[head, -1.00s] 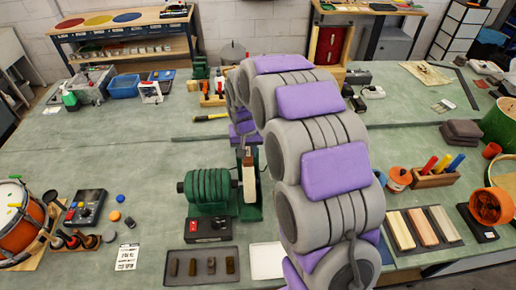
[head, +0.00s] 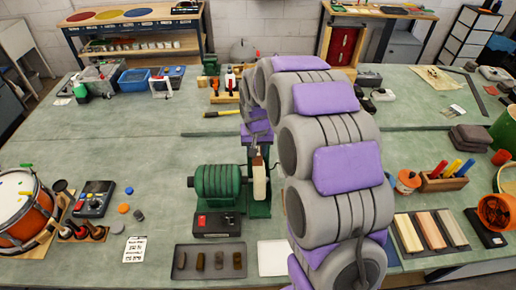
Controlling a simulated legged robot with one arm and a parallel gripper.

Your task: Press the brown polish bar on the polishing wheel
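The polishing wheel (head: 260,182) is a pale, cream-coloured disc seen nearly edge-on, at the right end of the green motor (head: 217,182) in the middle of the bench. My gripper (head: 257,150) is at the far end of my grey and purple arm, pointing down close to the top of the wheel. Its fingers are small and partly hidden. A small brownish patch shows there; I cannot tell if it is a polish bar or whether it touches the wheel. Several brown and dark bars (head: 200,261) lie in a dark tray (head: 210,274) in front of the motor.
A control box (head: 216,224) with a red button stands between motor and tray. A white sheet (head: 272,258) lies right of the tray. A drum (head: 22,212) stands at the left, and a tray of wooden blocks (head: 431,232) at the right. Bench left of the motor is mostly clear.

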